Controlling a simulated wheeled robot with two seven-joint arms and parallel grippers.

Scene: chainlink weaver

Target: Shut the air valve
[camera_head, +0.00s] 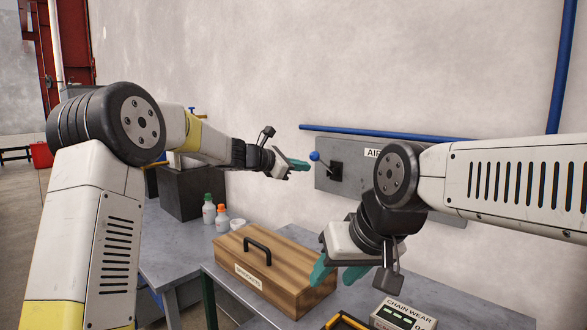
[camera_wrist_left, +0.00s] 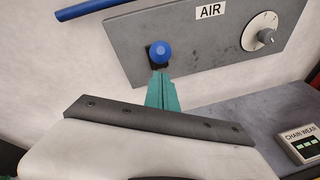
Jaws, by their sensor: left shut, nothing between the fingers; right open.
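The air valve shows as a lever with a blue ball knob (camera_head: 314,156) on a grey wall panel (camera_head: 350,185) labelled AIR. In the left wrist view the blue knob (camera_wrist_left: 161,52) stands just beyond my fingertips, in front of a black mount on the panel (camera_wrist_left: 190,50). My left gripper (camera_head: 305,165) is shut and empty, its teal fingers pointing at the knob. Whether the fingers touch the knob I cannot tell. My right gripper (camera_head: 335,275) is open, pointing down beside the wooden box. My right arm hides much of the panel in the head view.
A wooden box (camera_head: 285,262) with a black handle sits on the grey bench (camera_head: 165,262). Bottles (camera_head: 209,209) and a white cup (camera_head: 238,225) stand behind it. A chain wear device (camera_head: 403,315) is at the front right. A round dial (camera_wrist_left: 265,37) is on the panel's right. A blue pipe (camera_head: 380,132) runs above.

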